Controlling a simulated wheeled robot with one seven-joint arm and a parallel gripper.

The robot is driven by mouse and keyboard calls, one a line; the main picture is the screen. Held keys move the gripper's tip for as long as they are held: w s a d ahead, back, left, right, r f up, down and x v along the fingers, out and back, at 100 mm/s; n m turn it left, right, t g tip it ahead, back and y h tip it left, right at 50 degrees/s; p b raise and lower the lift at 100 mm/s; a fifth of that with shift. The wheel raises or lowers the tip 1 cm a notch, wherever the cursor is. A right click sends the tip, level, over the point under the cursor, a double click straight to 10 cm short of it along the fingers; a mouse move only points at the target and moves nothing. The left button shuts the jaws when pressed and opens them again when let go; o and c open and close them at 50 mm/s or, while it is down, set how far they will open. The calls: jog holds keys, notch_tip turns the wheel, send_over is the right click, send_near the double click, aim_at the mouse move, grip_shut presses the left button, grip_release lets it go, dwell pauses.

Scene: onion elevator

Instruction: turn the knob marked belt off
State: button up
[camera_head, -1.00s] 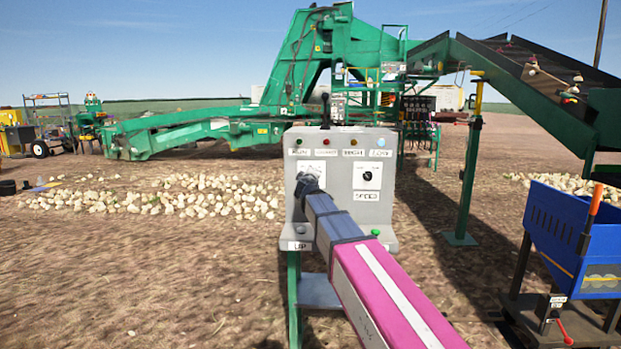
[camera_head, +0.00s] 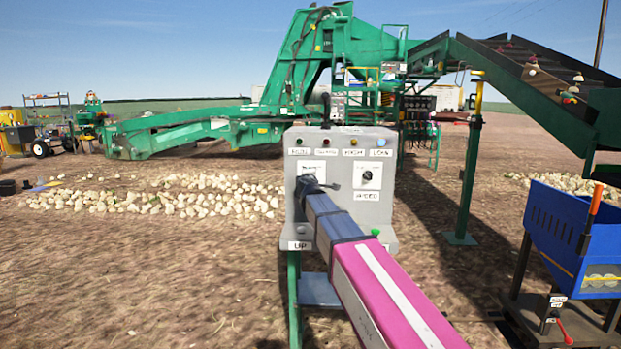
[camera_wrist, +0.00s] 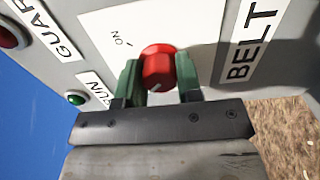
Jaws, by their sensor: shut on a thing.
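A red knob (camera_wrist: 158,66) sits on a white plate beside a label reading BELT (camera_wrist: 251,40) in the wrist view. An ON mark (camera_wrist: 119,39) is printed on the plate, and a pale line on the knob's rim points away from it. My gripper (camera_wrist: 160,82) has its two green fingers shut on the knob, one on each side. In the head view my gripper (camera_head: 312,186) is at the left plate of the grey control box (camera_head: 341,222), and my arm hides the knob there.
A second, black knob (camera_head: 367,176) is on the box's right plate. Small coloured lamps line its top, and a green button (camera_head: 375,232) is on its lower ledge. A blue bin (camera_head: 560,230) stands to the right. A green conveyor machine (camera_head: 300,80) is behind.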

jog(key=o, duration=0.9)
jog(key=shift+o, duration=0.2)
jog(key=shift+s, duration=0.1)
jog(key=s, duration=1)
jog(key=shift+s+a, duration=0.2)
jog(key=shift+s, duration=0.15)
